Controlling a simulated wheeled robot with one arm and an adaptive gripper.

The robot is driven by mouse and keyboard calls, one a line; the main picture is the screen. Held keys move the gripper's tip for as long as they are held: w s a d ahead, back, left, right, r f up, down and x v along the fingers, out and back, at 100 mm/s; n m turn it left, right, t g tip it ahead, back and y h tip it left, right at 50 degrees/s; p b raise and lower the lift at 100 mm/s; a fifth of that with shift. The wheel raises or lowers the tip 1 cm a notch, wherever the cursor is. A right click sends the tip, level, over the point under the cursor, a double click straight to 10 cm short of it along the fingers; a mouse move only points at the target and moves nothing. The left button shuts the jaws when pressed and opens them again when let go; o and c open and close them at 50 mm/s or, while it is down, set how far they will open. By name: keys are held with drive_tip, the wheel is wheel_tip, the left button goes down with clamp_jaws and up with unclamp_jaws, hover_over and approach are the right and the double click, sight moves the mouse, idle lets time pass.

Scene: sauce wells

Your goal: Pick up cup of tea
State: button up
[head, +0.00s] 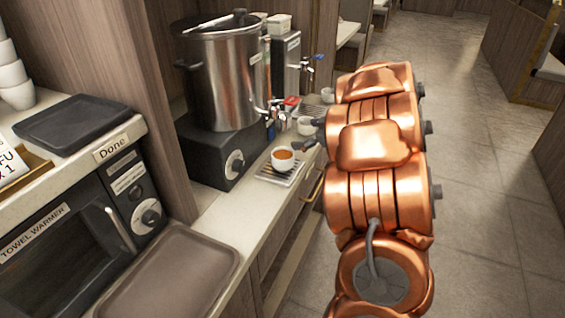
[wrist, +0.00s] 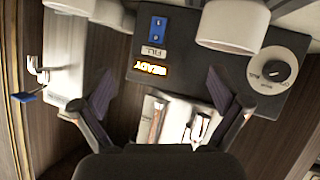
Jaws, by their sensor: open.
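A white cup of brown tea (head: 283,158) stands upright on a small metal drip tray (head: 268,174) on the narrow counter in the head view.
A large steel urn (head: 222,75) stands on a black base (head: 215,150) left of the tea. A dark control panel with a knob (wrist: 273,68) and a READY light (wrist: 150,68) fills the upper wrist view. A brown tray (head: 170,275) lies nearer. Open floor lies right.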

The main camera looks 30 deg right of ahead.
sight(283, 156)
drive_tip(key=s+a+f+g+y, duration=0.1)
drive_tip(key=s+a+f+y, duration=0.3)
drive_tip(key=s, duration=0.1)
drive_tip(key=shift+n+y, duration=0.3)
drive_tip(key=shift+r+p+x, duration=0.15)
drive_tip(key=shift+p+x, duration=0.2)
drive_tip(key=shift+x, duration=1.1)
drive_tip(key=shift+r+p+x, duration=0.15)
drive_tip(key=shift+p+x, duration=0.2)
drive_tip(key=shift+x, duration=1.15)
drive_tip(key=shift+w+a+f, duration=0.1)
drive_tip(key=shift+w+f, duration=0.1)
drive_tip(key=shift+w, duration=0.2)
drive_tip(key=shift+w+a+f, duration=0.1)
drive_tip(key=shift+w+f, duration=0.05)
drive_tip(key=shift+w, duration=0.25)
drive_tip(key=shift+c, duration=0.4)
drive_tip(key=c, duration=1.5)
drive_tip(key=shift+r, duration=0.1)
